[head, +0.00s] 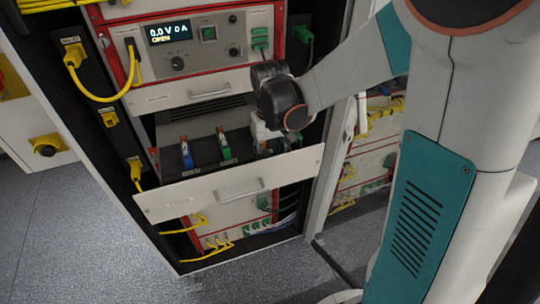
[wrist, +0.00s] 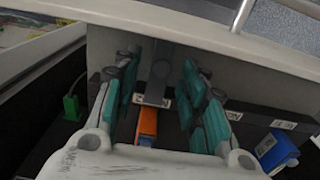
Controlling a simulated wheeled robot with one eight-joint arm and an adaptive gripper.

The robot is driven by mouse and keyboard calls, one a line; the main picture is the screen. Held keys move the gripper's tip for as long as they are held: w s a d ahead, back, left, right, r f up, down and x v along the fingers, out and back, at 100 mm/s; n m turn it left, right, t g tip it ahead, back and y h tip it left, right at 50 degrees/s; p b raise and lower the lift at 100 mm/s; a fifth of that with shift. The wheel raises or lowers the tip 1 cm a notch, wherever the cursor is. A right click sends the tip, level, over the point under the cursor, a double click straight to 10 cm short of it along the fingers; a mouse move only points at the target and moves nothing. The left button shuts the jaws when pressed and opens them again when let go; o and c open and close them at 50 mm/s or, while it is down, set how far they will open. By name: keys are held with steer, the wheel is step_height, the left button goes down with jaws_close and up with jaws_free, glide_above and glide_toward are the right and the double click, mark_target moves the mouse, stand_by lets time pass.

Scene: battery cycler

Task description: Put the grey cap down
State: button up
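My gripper (head: 268,134) reaches down into the right end of an open drawer in the head view. In the wrist view its two teal-padded fingers (wrist: 158,64) stand apart. A dark grey upright piece (wrist: 157,82), which may be the grey cap, shows between them, with gaps visible on both sides. I see no clear contact between it and the pads. An orange piece (wrist: 147,124) lies just below it, beside a white label. In the head view, the gripper hides this spot, so the grey cap cannot be made out there.
The open drawer's white front (head: 232,186) bounds the space. A blue connector (head: 187,154) and a green one (head: 224,146) stand left of my gripper; a blue one (wrist: 275,152) shows in the wrist view. The cycler panel (head: 195,42) reads 0.0 V, 0 A, OPEN. Yellow cables (head: 100,94) hang at left.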

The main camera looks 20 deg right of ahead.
steer(key=shift+r, duration=0.1)
step_height(320, 180, up, 13)
steer(key=p, duration=0.3)
steer(key=s+r+t, duration=0.3)
steer(key=s+t, duration=0.4)
steer(key=s, duration=0.8)
step_height(320, 180, down, 14)
steer(key=b, duration=1.4)
steer(key=shift+f, duration=0.2)
steer(key=shift+c, duration=0.3)
